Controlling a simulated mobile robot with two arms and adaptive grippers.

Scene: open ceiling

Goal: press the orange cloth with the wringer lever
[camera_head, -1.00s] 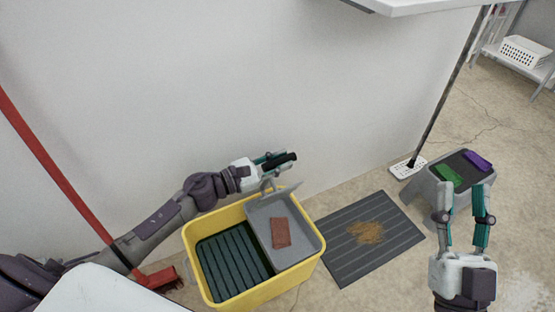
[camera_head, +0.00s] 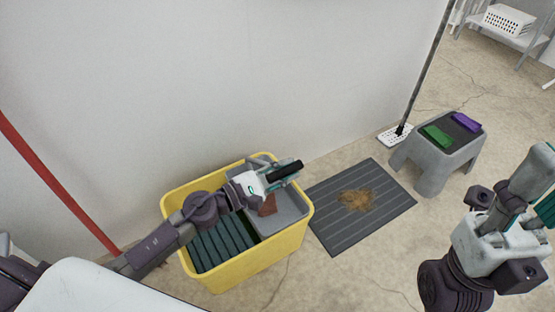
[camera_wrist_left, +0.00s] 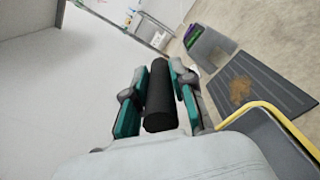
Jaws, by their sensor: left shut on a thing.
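The orange cloth (camera_head: 268,206), reddish-brown in this light, lies in the grey wringer tray (camera_head: 286,212) at the right end of the yellow bucket (camera_head: 262,258). My left arm and gripper hide part of it. The wringer lever's black grip (camera_head: 288,170) is above the tray's far side. My left gripper (camera_head: 280,174) is shut around it. In the left wrist view the black grip (camera_wrist_left: 160,100) lies between the teal finger pads (camera_wrist_left: 157,85). My right gripper (camera_head: 532,200) is raised at the right edge, away from the bucket; its fingers are partly cut off.
A dark ribbed mat (camera_head: 335,225) with a brown spill (camera_head: 357,200) lies right of the bucket. A grey stool (camera_head: 432,155) holds a green cloth (camera_head: 437,136) and a purple cloth (camera_head: 466,121). A mop (camera_head: 398,135) leans by the wall. A red pole (camera_head: 55,185) is at left.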

